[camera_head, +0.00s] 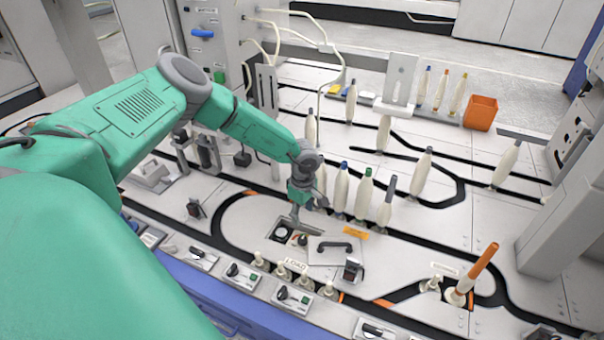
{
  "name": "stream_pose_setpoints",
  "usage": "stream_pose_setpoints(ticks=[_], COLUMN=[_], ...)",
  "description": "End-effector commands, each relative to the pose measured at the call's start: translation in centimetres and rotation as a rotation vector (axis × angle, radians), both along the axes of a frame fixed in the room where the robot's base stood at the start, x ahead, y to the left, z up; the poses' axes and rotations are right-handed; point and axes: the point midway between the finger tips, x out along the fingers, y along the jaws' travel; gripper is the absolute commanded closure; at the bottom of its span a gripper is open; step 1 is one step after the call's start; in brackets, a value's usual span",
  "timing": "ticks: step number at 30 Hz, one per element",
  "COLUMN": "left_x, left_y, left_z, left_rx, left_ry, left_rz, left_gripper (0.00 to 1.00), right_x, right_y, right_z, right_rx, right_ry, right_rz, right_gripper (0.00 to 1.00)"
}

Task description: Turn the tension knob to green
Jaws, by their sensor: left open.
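A square recess (289,233) in the white table top holds dark round parts, one of which looks like a knob (302,240). I cannot read its setting or see a green mark there. A grey plate with a black handle (335,247) lies just right of the recess. My left gripper (302,226) is open and empty, pointing down just above the recess, and partly covers it. I cannot tell whether a finger touches anything. My right gripper is not in view.
Several white bobbins with coloured tips (341,190) stand close behind and right of the gripper. Switch boxes with black knobs (293,297) line the front edge. An orange-topped bobbin (473,274) leans at the right. An orange bin (480,113) stands at the back.

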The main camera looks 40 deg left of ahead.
Motion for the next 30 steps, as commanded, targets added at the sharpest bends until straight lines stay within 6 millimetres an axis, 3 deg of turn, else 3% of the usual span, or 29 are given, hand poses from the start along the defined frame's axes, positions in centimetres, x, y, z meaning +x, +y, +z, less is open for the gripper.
stream_pose_setpoints(ticks=[9, 16, 22, 30], left_x=[-0.1, -0.1, 0.0, 0.0], left_y=[0.0, 0.0, 0.0, 0.0], left_z=[-7.0, -11.1, -12.8, -13.0], left_rx=[-0.001, -0.001, -0.002, -0.003], left_ry=[0.001, 0.000, -0.003, -0.003], left_rz=[0.004, 0.006, 0.005, 0.005], left_gripper=[0.50, 0.50, 0.50, 0.50], right_x=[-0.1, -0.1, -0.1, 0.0], right_y=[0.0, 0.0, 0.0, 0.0], right_z=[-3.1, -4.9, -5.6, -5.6], right_rx=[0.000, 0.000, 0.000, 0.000], right_ry=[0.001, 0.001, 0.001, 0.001], right_rz=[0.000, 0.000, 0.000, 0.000], right_gripper=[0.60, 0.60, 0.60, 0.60])
